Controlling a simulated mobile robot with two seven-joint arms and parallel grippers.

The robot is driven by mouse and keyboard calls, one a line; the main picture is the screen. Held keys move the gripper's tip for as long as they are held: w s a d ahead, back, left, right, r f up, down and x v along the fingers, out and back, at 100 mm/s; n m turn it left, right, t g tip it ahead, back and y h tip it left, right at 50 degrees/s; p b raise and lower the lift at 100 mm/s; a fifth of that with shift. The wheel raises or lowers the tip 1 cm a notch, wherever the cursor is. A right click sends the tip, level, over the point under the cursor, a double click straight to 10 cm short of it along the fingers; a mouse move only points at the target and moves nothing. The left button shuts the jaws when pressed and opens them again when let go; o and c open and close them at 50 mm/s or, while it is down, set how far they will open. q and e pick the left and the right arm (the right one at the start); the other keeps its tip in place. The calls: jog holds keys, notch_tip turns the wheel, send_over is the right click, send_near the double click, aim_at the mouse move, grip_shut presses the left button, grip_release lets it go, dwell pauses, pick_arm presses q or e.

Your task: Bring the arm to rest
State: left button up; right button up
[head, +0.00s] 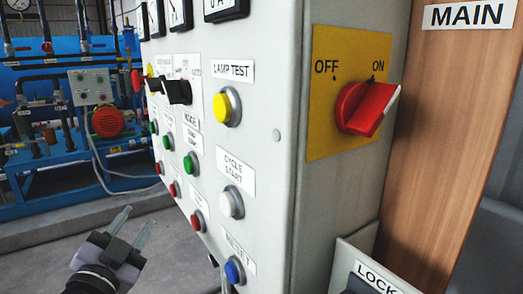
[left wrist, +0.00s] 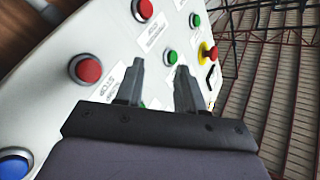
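My left gripper (head: 138,222) is at the lower left of the head view, in front of and below the grey control panel (head: 283,215). Its two fingers are apart with nothing between them. In the left wrist view, the open fingers (left wrist: 160,68) point towards the panel's buttons, with red buttons (left wrist: 85,68) and green buttons (left wrist: 170,57) around them. I cannot tell how far the fingertips are from the panel face, but in the head view they look clear of it. My right gripper is in neither view.
A red rotary switch (head: 360,108) on a yellow plate sits on the panel's side, its handle turned up and right on the ON side. A blue button (head: 234,271) is low on the panel. Blue machinery (head: 40,185) stands behind. Floor at left is clear.

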pick_arm(q)
jog(key=s+a+f+n+g+y, duration=0.1)
jog(key=s+f+n+g+y, duration=0.15)
jog(key=s+f+g, duration=0.5)
jog(key=s+a+f+n+g+y, duration=0.1)
jog(key=s+f+n+g, duration=0.3)
jog(key=f, duration=0.7)
jog(key=s+d+f+g+h, duration=0.15)
jog(key=s+f, duration=0.25)
jog(key=s, duration=0.4)
jog(key=s+f+g, duration=0.3)
jog(key=s+f, duration=0.1)
jog(key=s, duration=0.4)
jog(key=w+d+f+t+h+p, duration=0.2)
jog(key=w+d+f+t+p, duration=0.1)
jog(key=w+f+t, duration=0.2)
jog(key=shift+w+f+t+p, duration=0.4)
jog(key=shift+w+t, duration=0.05)
jog(key=shift+t, duration=0.35)
